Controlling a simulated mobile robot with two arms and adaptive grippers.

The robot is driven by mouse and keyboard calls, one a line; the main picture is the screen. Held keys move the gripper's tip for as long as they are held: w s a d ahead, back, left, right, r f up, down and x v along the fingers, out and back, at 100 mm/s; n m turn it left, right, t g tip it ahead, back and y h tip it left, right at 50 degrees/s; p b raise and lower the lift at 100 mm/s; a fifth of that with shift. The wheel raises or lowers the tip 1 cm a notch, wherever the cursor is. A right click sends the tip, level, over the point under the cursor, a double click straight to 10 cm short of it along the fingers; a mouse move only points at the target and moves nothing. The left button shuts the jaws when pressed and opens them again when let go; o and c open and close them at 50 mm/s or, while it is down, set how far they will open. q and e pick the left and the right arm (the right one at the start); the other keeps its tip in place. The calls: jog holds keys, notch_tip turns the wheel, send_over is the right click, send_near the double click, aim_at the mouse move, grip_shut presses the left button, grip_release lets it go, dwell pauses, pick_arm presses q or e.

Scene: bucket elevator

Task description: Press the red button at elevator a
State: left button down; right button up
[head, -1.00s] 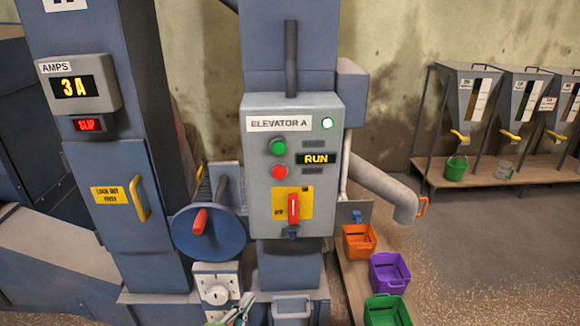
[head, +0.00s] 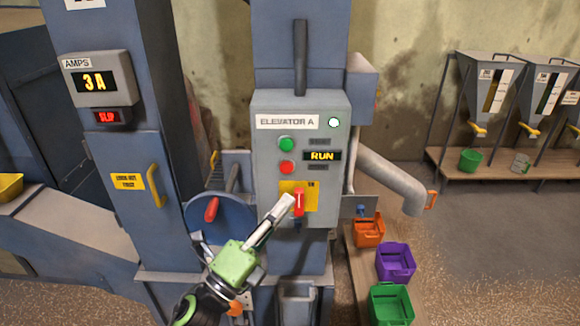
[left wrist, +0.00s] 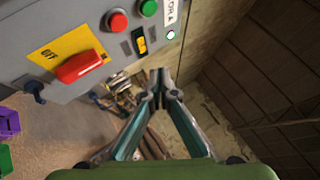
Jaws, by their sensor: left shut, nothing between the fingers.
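The grey control box (head: 270,195) labelled ELEVATOR A carries a red button (head: 287,167) below a green button (head: 286,144). A lit RUN display (head: 321,156) is beside them, and a red switch handle (head: 299,202) sits on a yellow plate below. My left gripper (head: 286,203) is shut and empty, in front of the box's lower part, below the red button and close to the red handle in the picture. In the left wrist view the red button (left wrist: 117,21) is at upper left, apart from the shut fingertips (left wrist: 158,76). My right gripper is not in view.
A blue wheel (head: 232,211) with a red knob stands left of the box. A grey pipe (head: 392,180) slopes down at its right. Orange (head: 369,231), purple (head: 396,262) and green (head: 390,304) bins stand at lower right. The AMPS display (head: 95,82) reads 3A, with SLIP lit red.

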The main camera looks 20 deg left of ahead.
aim_at(287, 168)
pick_arm(q)
jog(key=shift+w, duration=0.15)
jog(key=shift+w+a+b, duration=0.15)
jog(key=shift+w+a, duration=0.25)
jog(key=shift+w, duration=0.95)
jog(key=shift+w+a+b, duration=0.15)
jog(key=shift+w+a, duration=0.3)
jog(key=shift+w, duration=0.95)
jog(key=shift+w+a+b, duration=0.15)
jog(key=shift+w+a, duration=0.25)
jog(key=shift+w, duration=0.95)
jog(key=shift+w, duration=0.1)
jog(key=shift+w+a, duration=0.1)
jog(key=shift+w, duration=0.25)
jog(key=shift+w+a+b, duration=0.15)
jog(key=shift+w+b, duration=0.15)
jog(key=shift+w, duration=0.1)
jog(key=shift+s, duration=0.1)
jog(key=shift+s+d, duration=0.2)
jog(key=shift+s, duration=0.55)
